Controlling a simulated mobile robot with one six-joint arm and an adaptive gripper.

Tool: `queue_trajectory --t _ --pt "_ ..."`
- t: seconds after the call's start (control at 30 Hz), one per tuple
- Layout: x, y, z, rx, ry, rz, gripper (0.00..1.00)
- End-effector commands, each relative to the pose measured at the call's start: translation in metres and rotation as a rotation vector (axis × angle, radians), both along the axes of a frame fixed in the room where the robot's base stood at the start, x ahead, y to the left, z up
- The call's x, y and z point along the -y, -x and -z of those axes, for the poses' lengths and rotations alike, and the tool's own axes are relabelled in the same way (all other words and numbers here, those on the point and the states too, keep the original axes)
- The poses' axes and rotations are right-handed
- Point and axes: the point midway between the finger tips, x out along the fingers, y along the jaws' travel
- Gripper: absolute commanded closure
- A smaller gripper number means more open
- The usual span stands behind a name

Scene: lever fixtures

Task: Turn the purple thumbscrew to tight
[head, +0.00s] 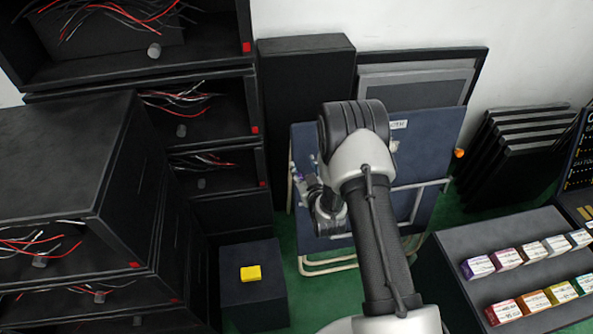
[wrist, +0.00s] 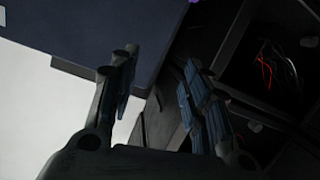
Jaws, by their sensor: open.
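A small purple piece, which looks like the purple thumbscrew (wrist: 192,15), shows at the top edge of the wrist view, at the edge of the dark blue board (wrist: 100,28). Most of it is cut off, so its turn position cannot be told. In the head view the blue board (head: 430,140) stands upright behind my arm, and a hint of purple shows at its left edge beside my gripper (head: 308,185). In the wrist view my gripper (wrist: 160,70) is open with nothing between its fingers. The purple piece lies beyond the fingertips, apart from them.
Black cabinets with loose wires (head: 215,165) stand close to the left of my gripper. A low black box (head: 255,300) with a yellow block (head: 250,273) is below. A sloped rack (head: 470,300) of coloured boxes stands at the right. Green floor shows between.

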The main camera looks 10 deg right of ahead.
Motion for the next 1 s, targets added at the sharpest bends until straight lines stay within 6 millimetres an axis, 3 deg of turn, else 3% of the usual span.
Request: queue_trajectory --t 0.03,0.2,0.4,0.5,0.67,1.0 --pt "0.000 0.013 0.027 0.022 -0.001 -0.003 0.56" --pt "-0.002 0.056 0.077 0.144 0.000 -0.006 0.56" --pt "-0.003 0.099 0.104 0.235 -0.002 -0.005 0.56" --pt "-0.003 0.107 0.108 0.256 -0.002 -0.004 0.56" --pt "-0.004 0.096 0.109 0.267 -0.002 -0.004 0.56" --pt "-0.008 0.025 0.109 0.267 -0.002 -0.004 0.56"
